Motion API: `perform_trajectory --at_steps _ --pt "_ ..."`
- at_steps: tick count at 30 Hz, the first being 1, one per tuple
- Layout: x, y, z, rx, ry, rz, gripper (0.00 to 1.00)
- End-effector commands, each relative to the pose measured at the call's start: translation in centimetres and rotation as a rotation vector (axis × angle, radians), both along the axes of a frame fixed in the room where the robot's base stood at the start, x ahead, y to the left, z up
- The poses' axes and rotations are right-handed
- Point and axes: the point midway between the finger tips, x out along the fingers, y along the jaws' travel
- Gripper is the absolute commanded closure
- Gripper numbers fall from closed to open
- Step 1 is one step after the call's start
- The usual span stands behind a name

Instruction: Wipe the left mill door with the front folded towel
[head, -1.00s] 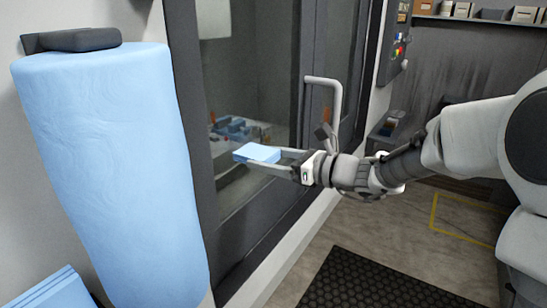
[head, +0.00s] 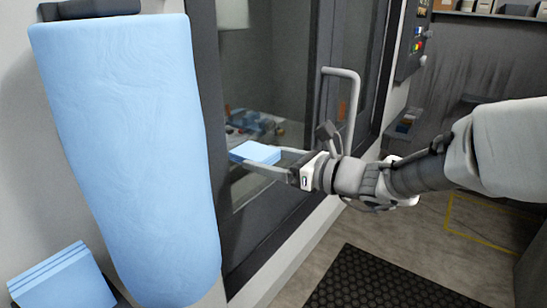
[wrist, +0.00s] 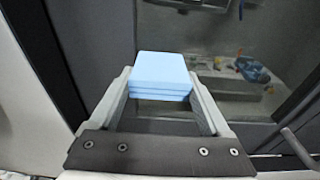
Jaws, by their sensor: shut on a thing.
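My gripper (head: 265,160) is shut on a light blue folded towel (head: 256,152). The towel also shows between the two fingers in the wrist view (wrist: 161,72), as a flat stack of layers. The gripper holds it in front of the left mill door (head: 265,75), a dark-framed glass panel. In the wrist view the glass (wrist: 185,40) lies behind the towel. I cannot tell whether the towel touches the glass. Another stack of folded blue towels (head: 62,280) sits at the lower left in the head view.
A big blue towel roll (head: 130,150) hangs at the left, close to the door. A grey door handle (head: 356,100) stands out behind my wrist. A control panel (head: 415,45) is at the upper right. A black mat (head: 385,280) lies on the floor.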

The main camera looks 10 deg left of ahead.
Motion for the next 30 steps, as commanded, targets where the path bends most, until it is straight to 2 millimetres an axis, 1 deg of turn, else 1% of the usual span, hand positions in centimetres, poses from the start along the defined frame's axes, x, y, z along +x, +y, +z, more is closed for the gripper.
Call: perform_trajectory --at_steps 1,4,14,17,30 --pt "-0.6 0.4 -0.1 -0.001 -0.001 0.004 0.71" --pt "-1.1 0.6 0.0 0.0 -0.002 0.005 0.71" --pt "-1.4 0.7 0.0 0.0 -0.001 0.01 0.71" --pt "-1.6 0.0 0.0 -0.001 -0.001 0.008 0.71" --pt "-3.1 -4.2 0.1 0.0 0.0 0.002 0.71"
